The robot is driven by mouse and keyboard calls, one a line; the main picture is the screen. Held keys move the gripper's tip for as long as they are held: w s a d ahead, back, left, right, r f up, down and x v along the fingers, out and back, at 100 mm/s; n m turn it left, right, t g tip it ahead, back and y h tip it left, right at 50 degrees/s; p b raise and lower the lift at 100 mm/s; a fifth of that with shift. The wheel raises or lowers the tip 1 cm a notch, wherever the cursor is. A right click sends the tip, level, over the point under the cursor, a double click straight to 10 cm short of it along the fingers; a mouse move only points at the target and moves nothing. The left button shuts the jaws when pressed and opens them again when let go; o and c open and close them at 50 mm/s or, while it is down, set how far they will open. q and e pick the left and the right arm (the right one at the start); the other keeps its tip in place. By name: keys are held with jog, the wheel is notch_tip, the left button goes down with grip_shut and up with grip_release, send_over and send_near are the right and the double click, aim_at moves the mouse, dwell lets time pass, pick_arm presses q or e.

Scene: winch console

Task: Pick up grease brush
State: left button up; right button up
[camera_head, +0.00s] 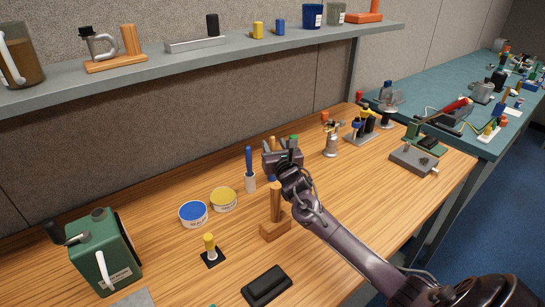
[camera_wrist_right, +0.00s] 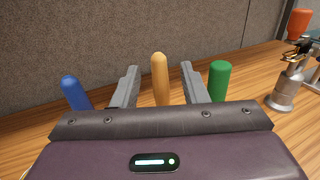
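My right gripper (camera_head: 282,145) is over the wooden bench, with several upright handles around it. In the right wrist view its two fingers (camera_wrist_right: 160,85) are apart, and a tan handle (camera_wrist_right: 160,78) stands in line with the gap between them, with nothing visibly clamped. A blue handle (camera_wrist_right: 75,93) stands left of the fingers and a green handle (camera_wrist_right: 220,80) stands right of them. The lower ends of these handles are hidden by the gripper. I cannot tell which one is the grease brush. My left gripper is out of view.
A blue-handled tool in a white holder (camera_head: 249,182), a blue-lidded tin (camera_head: 193,212) and a yellow-lidded tin (camera_head: 223,198) stand left of the gripper. A wooden block with pegs (camera_head: 275,229) is in front. A metal torch-like can (camera_head: 331,145) stands to the right.

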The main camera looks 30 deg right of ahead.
jog(key=shift+x, duration=1.45)
jog(key=shift+s, duration=0.1)
jog(key=shift+c, duration=0.2)
grip_shut()
